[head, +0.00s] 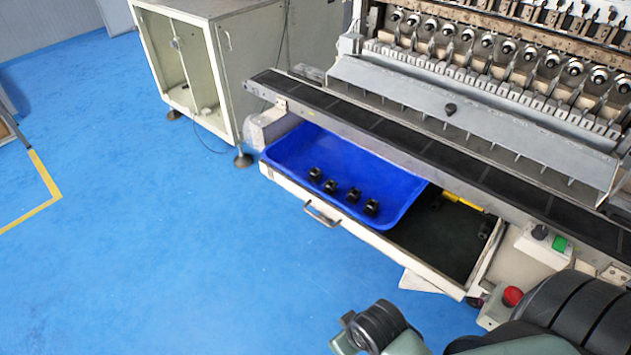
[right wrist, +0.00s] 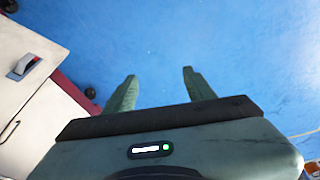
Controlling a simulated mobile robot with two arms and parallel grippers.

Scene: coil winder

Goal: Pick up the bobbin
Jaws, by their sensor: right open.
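Several small black bobbins (head: 342,191) stand in a loose row in a blue tray (head: 400,205), near its front side, in the head view. The tray sits in the left part of a pulled-out drawer (head: 355,235) under the winding machine. My right gripper (right wrist: 158,76) shows in the right wrist view with its two green fingers apart and nothing between them, over blue floor. In the head view part of my right arm shows at the bottom right, away from the bobbins. The bobbins are not in the right wrist view. My left gripper is not in view.
A dark ledge (head: 400,135) of the machine runs just behind and above the drawer. A red button (head: 512,296) and a green switch (head: 559,243) are to its right. A pale cabinet (head: 215,70) stands at the upper left. The floor (head: 180,240) before the drawer is clear.

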